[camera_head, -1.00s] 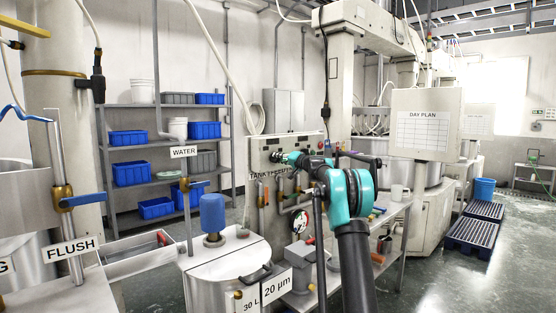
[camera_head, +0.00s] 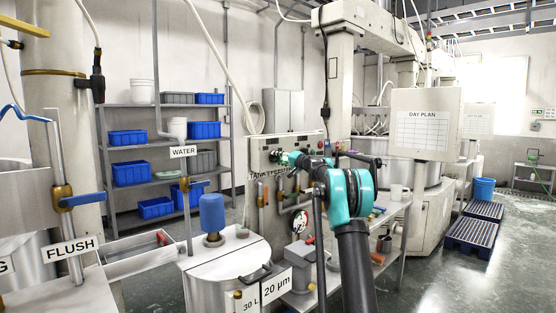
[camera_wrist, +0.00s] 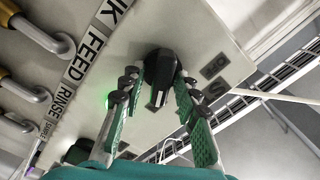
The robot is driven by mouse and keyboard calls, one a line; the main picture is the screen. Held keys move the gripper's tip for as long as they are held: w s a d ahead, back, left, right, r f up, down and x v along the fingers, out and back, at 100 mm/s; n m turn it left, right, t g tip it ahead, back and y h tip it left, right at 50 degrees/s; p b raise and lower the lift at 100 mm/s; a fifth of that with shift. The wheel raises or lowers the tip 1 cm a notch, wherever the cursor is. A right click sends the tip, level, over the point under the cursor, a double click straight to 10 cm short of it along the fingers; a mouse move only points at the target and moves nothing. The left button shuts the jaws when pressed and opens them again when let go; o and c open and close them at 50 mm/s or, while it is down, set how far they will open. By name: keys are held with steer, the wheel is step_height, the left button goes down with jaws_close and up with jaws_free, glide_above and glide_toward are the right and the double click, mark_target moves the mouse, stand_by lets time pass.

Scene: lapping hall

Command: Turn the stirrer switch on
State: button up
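A black rotary switch knob (camera_wrist: 158,80) sits on the pale panel (camera_wrist: 215,45) in the wrist view. Two small dark label plates lie to its right; they are only partly readable, so I cannot confirm it is the stirrer switch. My gripper (camera_wrist: 157,84) is open, with its green-padded fingers on either side of the knob and a gap visible to the left of it. A green glow shows on the panel beside the left finger. In the head view, my gripper (camera_head: 286,158) is at the upper part of the panel (camera_head: 312,145), and the knob is hidden there.
Below the labelled strip (camera_wrist: 84,62) on the panel are several pipes with brass-coloured fittings. In the head view, a steel tank (camera_head: 225,270) with a blue motor (camera_head: 212,213) stands in front, left of the panel. A bench with a mug (camera_head: 396,192) is at right.

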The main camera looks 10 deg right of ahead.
steer(key=shift+s, duration=0.1)
steer(key=v, duration=1.1)
steer(key=shift+s+d, duration=0.25)
steer(key=shift+s, duration=0.05)
steer(key=s+a+f+n+g+h, duration=0.2)
steer(key=s+a+f+g, duration=0.25)
steer(key=s+f, duration=0.75)
steer(key=s+a+f+n+g+h, duration=0.25)
steer(key=s+a+f, duration=0.45)
steer(key=s, duration=1)
steer(key=s+d+f+g+h, duration=0.1)
steer(key=s+d+f+h, duration=0.1)
steer(key=s+f, duration=0.5)
steer(key=s+d+f+g+h, duration=0.1)
steer(key=s+f, duration=0.6)
steer(key=s, duration=0.7)
steer(key=s+d+f+g+h, duration=0.1)
steer(key=s+d+f+h, duration=0.2)
steer(key=s, duration=0.7)
step_height(320, 180, down, 5)
steer(key=shift+s+d+r, duration=0.1)
steer(key=shift+s+d, duration=0.1)
steer(key=shift+d, duration=0.85)
